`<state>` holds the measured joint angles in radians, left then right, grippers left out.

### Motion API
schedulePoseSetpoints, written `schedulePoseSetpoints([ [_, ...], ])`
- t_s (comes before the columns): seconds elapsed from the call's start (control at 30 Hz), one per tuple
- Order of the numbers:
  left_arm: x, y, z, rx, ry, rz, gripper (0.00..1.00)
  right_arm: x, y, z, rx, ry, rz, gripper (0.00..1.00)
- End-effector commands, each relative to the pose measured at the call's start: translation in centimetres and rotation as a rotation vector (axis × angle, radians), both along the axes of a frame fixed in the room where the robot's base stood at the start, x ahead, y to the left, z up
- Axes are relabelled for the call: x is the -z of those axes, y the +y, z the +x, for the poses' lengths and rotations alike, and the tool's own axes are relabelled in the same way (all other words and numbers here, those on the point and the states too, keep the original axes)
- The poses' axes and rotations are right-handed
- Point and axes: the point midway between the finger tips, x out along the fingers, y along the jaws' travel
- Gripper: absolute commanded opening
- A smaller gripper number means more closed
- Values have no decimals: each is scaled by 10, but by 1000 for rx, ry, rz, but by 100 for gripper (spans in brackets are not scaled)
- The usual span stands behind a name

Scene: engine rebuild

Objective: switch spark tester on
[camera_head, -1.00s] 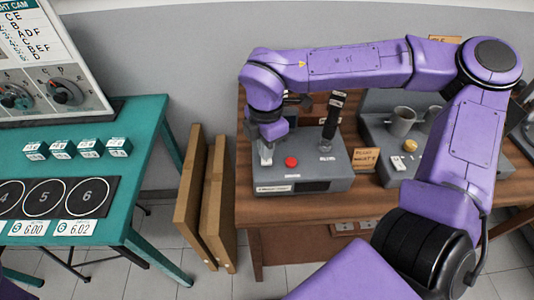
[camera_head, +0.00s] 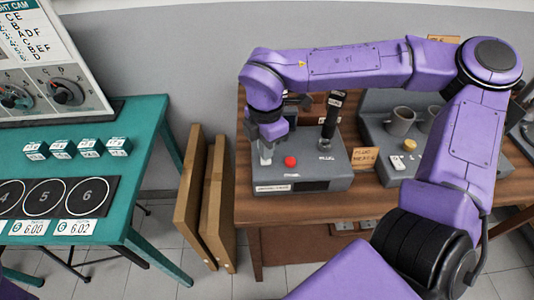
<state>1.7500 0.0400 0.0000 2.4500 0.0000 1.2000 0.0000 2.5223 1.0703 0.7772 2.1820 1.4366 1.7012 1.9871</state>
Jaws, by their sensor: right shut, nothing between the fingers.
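The spark tester looks to be the grey box (camera_head: 333,178) on the brown wooden bench; its label is too small to read for sure. It has a red button (camera_head: 290,161) on top and a black upright part (camera_head: 330,120) at its back right. My right gripper (camera_head: 266,160) points down at the left part of the box, just left of the red button. Its fingers are shut with nothing between them. I cannot tell whether the tips touch the box or a switch there. My left gripper is not in view.
A second grey unit with metal cups (camera_head: 400,121) and a yellow knob (camera_head: 409,145) stands to the right, beside a small wooden sign (camera_head: 365,158). A teal table (camera_head: 145,150) with several small boxes is at left. Wooden boards (camera_head: 189,195) lean between table and bench.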

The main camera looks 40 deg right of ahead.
Motion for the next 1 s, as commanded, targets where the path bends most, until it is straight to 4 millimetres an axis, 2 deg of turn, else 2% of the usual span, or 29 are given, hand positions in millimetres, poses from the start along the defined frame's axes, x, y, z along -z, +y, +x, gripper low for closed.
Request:
schedulePoseSetpoints([
  [1.0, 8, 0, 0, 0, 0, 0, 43, 10, 0, 0, 0, 0, 0, 0],
])
